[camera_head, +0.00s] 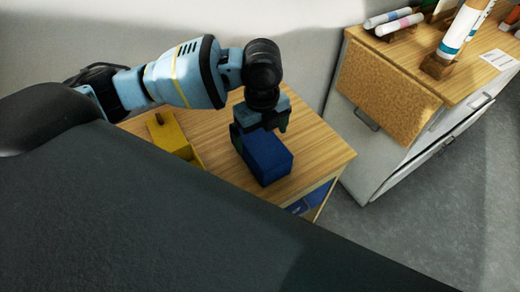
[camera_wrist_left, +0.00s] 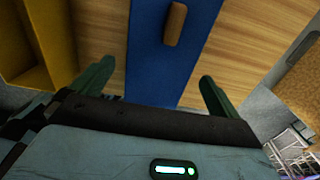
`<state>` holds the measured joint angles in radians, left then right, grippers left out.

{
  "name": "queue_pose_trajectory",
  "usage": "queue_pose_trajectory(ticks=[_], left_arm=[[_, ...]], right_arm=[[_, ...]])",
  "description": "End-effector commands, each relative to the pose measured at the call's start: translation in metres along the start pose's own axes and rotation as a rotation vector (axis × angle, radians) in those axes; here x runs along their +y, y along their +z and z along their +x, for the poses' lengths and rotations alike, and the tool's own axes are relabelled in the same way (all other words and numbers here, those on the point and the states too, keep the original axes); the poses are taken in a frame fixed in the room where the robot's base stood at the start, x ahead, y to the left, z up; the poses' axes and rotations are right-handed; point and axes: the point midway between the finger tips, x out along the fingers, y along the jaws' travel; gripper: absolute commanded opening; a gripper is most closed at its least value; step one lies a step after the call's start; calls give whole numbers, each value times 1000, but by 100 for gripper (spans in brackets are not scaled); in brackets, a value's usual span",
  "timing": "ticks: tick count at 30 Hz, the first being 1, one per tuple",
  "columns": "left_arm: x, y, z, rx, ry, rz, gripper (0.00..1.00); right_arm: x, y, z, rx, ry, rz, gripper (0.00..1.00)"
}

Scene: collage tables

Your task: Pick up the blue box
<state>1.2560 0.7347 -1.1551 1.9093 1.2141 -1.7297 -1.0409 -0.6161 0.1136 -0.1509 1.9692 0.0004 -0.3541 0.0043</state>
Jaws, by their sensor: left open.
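The blue box (camera_head: 264,157) sits on a wooden table top (camera_head: 313,150) in the head view. My left gripper (camera_head: 259,123) is above the far end of the box, pointing down. In the left wrist view the blue box (camera_wrist_left: 160,60) runs between the two green fingers of my left gripper (camera_wrist_left: 155,88), with a gap on each side. A small brown handle (camera_wrist_left: 175,24) shows on the box. The fingers are open, and I cannot tell whether they reach down past the box's top. My right gripper is not in view.
A yellow box (camera_head: 171,136) stands left of the blue box. To the right is a white cabinet (camera_head: 365,165) with a cork board (camera_head: 385,90) and bottles or tubes on top. A dark part of my own body covers the lower left.

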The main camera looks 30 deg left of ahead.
Motion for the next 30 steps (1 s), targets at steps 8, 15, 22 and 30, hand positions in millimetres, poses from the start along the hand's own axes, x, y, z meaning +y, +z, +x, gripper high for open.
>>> queue_pose_trajectory(ticks=[8,15,22,30], left_arm=[[2,3,38,0,3,-2,100],[1,3,50,-1,-1,-1,100],[1,3,49,-2,-1,0,91],[1,3,49,-2,-1,0,56]], right_arm=[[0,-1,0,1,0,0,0],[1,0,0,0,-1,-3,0],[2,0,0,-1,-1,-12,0],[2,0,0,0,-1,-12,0]])
